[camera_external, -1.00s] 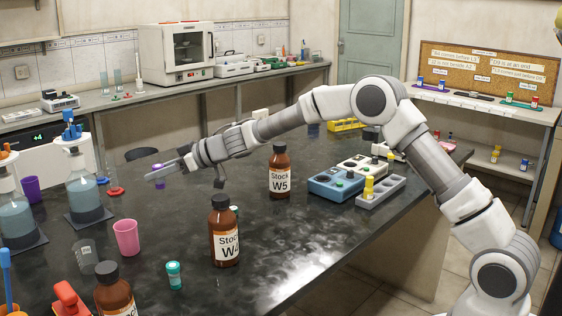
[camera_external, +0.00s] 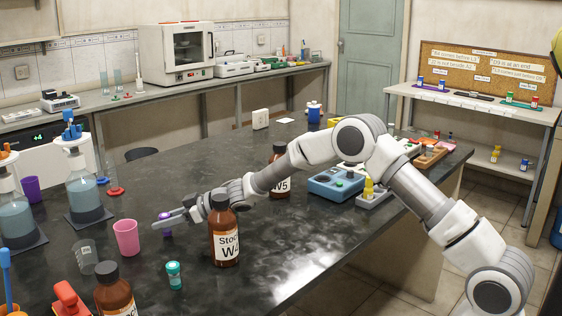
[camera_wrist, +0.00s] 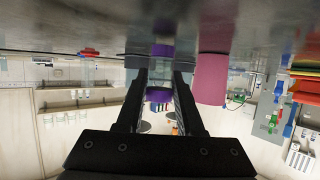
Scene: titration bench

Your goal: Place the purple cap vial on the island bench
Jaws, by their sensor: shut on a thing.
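The purple cap vial (camera_external: 166,232) is upright between the fingers of my gripper (camera_external: 170,221), low over the dark island bench (camera_external: 185,278). In the wrist view, which is upside down, purple parts of the vial (camera_wrist: 158,96) show between the two dark fingers (camera_wrist: 158,100). The fingers are shut on it and hide its middle. The vial's lower end is at or very near the bench top; I cannot tell whether it touches.
A pink cup (camera_external: 126,238) stands close to the left of the vial. The brown Stock W4 bottle (camera_external: 224,238) stands to the right, in front of my arm. A teal-capped vial (camera_external: 174,275) and a clear beaker (camera_external: 84,255) are nearer the camera. Bare bench lies between them.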

